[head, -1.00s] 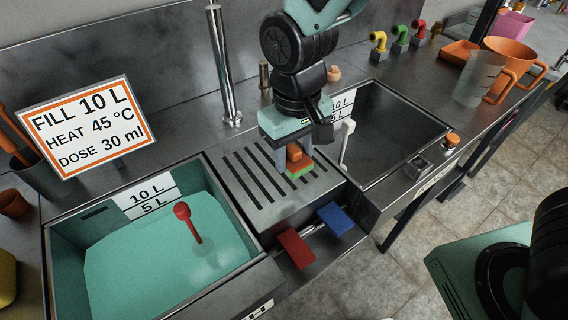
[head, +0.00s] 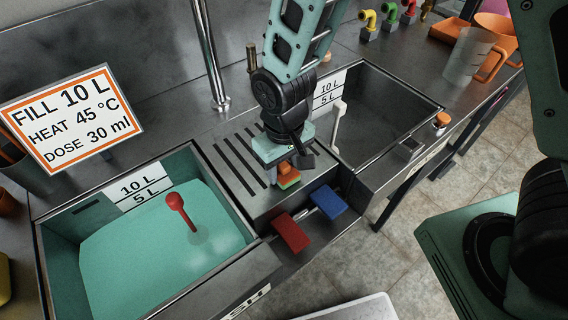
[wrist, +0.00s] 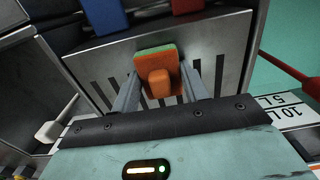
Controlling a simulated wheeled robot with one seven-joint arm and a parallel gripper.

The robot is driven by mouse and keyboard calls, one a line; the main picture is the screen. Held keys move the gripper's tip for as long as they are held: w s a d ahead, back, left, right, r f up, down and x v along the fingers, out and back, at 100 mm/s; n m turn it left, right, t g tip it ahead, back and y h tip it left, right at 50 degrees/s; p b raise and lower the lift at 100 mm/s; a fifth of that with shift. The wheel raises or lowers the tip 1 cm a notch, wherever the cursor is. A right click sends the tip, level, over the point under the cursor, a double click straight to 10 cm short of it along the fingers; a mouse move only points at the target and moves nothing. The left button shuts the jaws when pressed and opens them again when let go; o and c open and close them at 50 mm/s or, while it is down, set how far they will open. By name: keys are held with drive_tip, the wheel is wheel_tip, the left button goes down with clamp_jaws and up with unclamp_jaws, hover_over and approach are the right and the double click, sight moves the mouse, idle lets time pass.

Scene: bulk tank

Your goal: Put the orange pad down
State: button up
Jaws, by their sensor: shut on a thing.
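The orange pad (head: 287,174) has an orange grip block and a green layer along its edge. My gripper (head: 283,168) is shut on the grip block and points down over the slotted metal drainboard (head: 238,174) between the two tanks. In the wrist view the pad (wrist: 157,62) shows between the two fingers of my gripper (wrist: 165,88), near the drainboard's front edge. I cannot tell whether the pad touches the drainboard.
The left tank (head: 100,255) holds teal liquid and a red-knobbed stick (head: 178,205). The right tank (head: 385,110) looks empty. A red pedal (head: 291,232) and a blue pedal (head: 328,202) sit in front of the drainboard. A tall metal pipe (head: 210,60) stands behind.

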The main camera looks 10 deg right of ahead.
sight(284, 165)
drive_tip(key=shift+f, duration=0.1)
drive_tip(key=o, duration=0.9)
wheel_tip(284, 165, up, 12)
drive_tip(key=s+d+r+n, duration=0.1)
drive_tip(key=s, duration=0.3)
drive_tip(key=s+d+r+n, duration=0.1)
drive_tip(key=s+d, duration=0.1)
drive_tip(key=s, duration=0.3)
drive_tip(key=s+d+r+n, duration=0.1)
drive_tip(key=s, duration=0.3)
drive_tip(key=shift+s+d+r+y, duration=0.2)
drive_tip(key=shift+s+r+y, duration=0.1)
drive_tip(key=shift+s+r, duration=0.1)
